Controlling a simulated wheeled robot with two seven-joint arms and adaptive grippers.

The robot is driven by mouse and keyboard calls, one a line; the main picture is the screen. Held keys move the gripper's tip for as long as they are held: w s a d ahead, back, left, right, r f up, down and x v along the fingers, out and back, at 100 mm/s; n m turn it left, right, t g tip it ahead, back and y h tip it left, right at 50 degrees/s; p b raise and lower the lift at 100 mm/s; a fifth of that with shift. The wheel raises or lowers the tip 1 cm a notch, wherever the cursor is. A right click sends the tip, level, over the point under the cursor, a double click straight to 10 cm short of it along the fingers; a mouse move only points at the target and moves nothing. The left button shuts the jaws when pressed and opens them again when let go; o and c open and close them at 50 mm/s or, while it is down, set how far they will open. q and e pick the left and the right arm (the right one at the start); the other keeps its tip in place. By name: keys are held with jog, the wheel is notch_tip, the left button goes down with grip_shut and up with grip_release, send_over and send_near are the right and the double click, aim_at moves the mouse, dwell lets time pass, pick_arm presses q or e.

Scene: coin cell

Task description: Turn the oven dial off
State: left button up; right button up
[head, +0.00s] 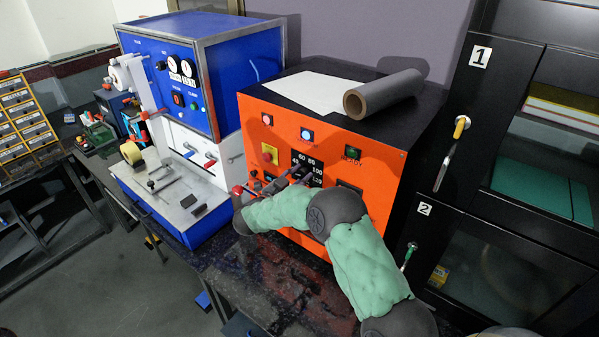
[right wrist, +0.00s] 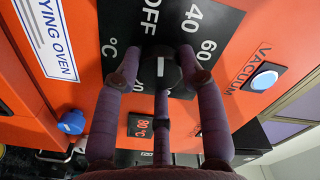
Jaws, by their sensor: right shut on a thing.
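The orange drying oven (head: 330,140) stands on the bench. Its black dial (right wrist: 163,70) sits on a dark scale plate with OFF, 40 and 60 showing in the right wrist view. The dial's white line is upright in that view, pointing roughly towards OFF. My right gripper (right wrist: 158,60) has its purple fingers on both sides of the dial and is shut on it. In the head view the right gripper (head: 292,180) reaches the oven front, and its hand and arm hide part of the panel. My left gripper is not in view.
A red display (right wrist: 140,123) reads about 80 °C. A blue VACUUM button (right wrist: 264,78) is beside the scale. A grey roll (head: 385,93) and white sheet (head: 312,91) lie on the oven. A blue machine (head: 200,75) stands left, black cabinets (head: 500,190) right.

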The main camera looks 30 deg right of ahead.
jog(key=shift+n+p, duration=0.65)
jog(key=shift+n, duration=0.35)
jog(key=shift+f, duration=0.1)
jog(key=o, duration=1.1)
jog(key=shift+o, duration=0.2)
jog(key=shift+a, duration=0.15)
jog(key=v, duration=1.1)
jog(key=shift+s+a, duration=0.15)
jog(key=shift+a, duration=0.2)
